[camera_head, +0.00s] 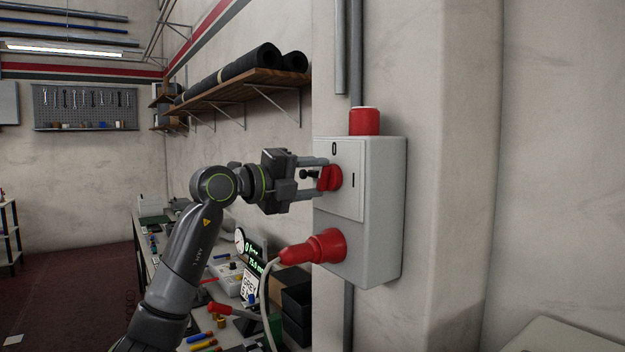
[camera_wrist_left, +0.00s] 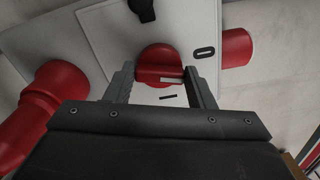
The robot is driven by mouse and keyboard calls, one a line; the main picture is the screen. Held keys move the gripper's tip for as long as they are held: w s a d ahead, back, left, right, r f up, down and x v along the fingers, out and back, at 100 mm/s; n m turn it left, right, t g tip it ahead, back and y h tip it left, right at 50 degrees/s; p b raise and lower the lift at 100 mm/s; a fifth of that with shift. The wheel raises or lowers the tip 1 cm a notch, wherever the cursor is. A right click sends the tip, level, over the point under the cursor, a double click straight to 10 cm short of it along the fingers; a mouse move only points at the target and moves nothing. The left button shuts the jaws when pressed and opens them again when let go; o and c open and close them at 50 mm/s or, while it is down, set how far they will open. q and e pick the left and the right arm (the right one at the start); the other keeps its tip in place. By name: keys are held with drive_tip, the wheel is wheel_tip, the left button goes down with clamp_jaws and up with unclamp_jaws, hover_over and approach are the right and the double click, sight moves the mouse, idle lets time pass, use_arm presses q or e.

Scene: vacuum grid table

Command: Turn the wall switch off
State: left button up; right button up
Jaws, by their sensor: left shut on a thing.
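The wall switch is a red rotary knob (camera_head: 333,177) on a light grey box (camera_head: 384,220) fixed to a wall pillar. A "0" is marked above the knob and an "I" to its right. My left gripper (camera_head: 318,178) reaches in from the left, with one finger above and one below the knob, shut on it. In the left wrist view the red knob (camera_wrist_left: 160,62) sits between the fingertips of the left gripper (camera_wrist_left: 160,84). The knob has a short white mark; which label it points to is hard to tell. My right gripper is not in view.
A red plug (camera_head: 312,248) with a pale cable sits in the box below the knob. A red cylinder (camera_head: 365,121) tops the box. A shelf with black rolls (camera_head: 245,68) hangs behind my arm. A cluttered workbench is below left.

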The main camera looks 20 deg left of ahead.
use_arm(q)
drive_tip(key=shift+n, duration=1.7)
drive_tip(key=o, duration=1)
drive_tip(key=shift+f, duration=0.1)
drive_tip(key=shift+a, duration=0.1)
drive_tip(key=shift+s+a, duration=0.15)
drive_tip(key=shift+b+v, duration=3.6)
drive_tip(key=shift+v, duration=4.9)
